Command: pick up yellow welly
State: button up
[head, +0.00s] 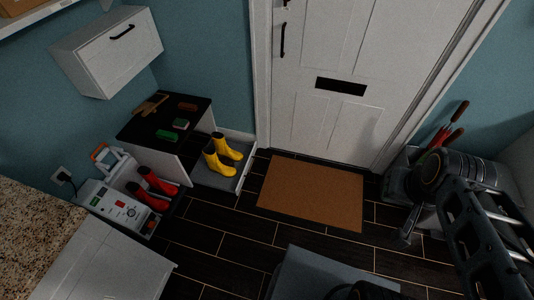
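Two yellow wellies stand upright as a pair in a grey tray (240,178) on the floor, left of the door. The nearer yellow welly (217,164) is in front and to the left of the farther yellow welly (226,147). My arm comes in at the right edge of the head view, well apart from the wellies. My gripper's fingertips cannot be made out, so its opening and anything in it cannot be told.
Red wellies (158,184) stand left of the yellow pair, behind a white and grey appliance (117,206). A dark-topped bench (150,130) holds brushes. A brown doormat (311,192) lies before the white door (330,80). The dark floor (225,235) between is clear.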

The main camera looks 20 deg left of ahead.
aim_at(222, 149)
jog(key=z, duration=0.2)
jog(key=i, duration=0.6)
jog(key=u, duration=0.5)
jog(key=i, duration=1.65)
jog(key=u, duration=1.8)
jog(key=i, duration=1.05)
jog(key=u, duration=1.1)
